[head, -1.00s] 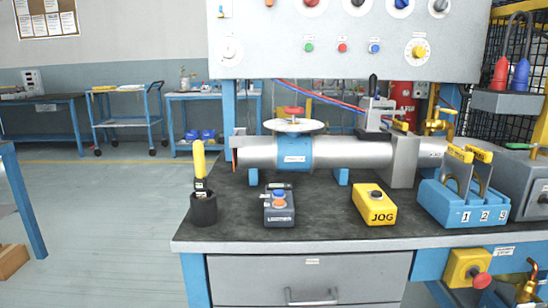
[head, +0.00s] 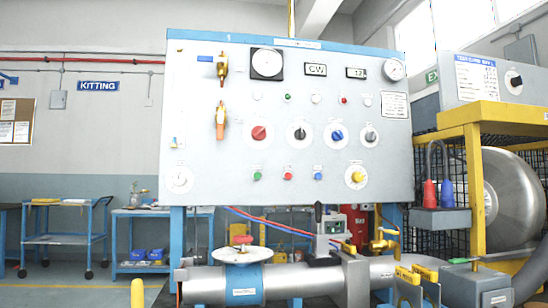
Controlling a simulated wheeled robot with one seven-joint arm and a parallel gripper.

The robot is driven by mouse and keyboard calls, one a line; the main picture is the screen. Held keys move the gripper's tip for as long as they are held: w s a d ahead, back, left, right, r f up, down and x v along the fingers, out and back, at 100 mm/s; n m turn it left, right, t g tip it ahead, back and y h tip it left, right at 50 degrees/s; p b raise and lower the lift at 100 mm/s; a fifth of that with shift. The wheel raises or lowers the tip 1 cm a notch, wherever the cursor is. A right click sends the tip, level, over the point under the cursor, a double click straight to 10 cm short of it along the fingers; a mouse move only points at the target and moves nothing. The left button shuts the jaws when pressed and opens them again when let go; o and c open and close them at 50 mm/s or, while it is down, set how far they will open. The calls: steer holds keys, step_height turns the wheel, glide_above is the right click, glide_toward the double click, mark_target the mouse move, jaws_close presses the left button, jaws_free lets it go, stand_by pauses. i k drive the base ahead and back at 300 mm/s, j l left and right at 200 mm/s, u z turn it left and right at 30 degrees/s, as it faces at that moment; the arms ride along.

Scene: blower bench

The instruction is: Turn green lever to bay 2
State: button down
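A small green lever (head: 460,261) lies about level on top of a grey box (head: 480,288) at the lower right of the head view. The lever is small here, and I cannot read any bay markings around it. The front of the grey box is cut by the bottom edge of the picture. My gripper is not in view.
A large panel (head: 290,205) with several knobs, gauges and displays fills the middle. A silver pipe (head: 300,281) with a white handwheel runs below it. Red and blue hooked items (head: 430,195) sit on a shelf above.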

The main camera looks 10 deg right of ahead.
mark_target(462, 259)
steer(key=z, duration=1.3)
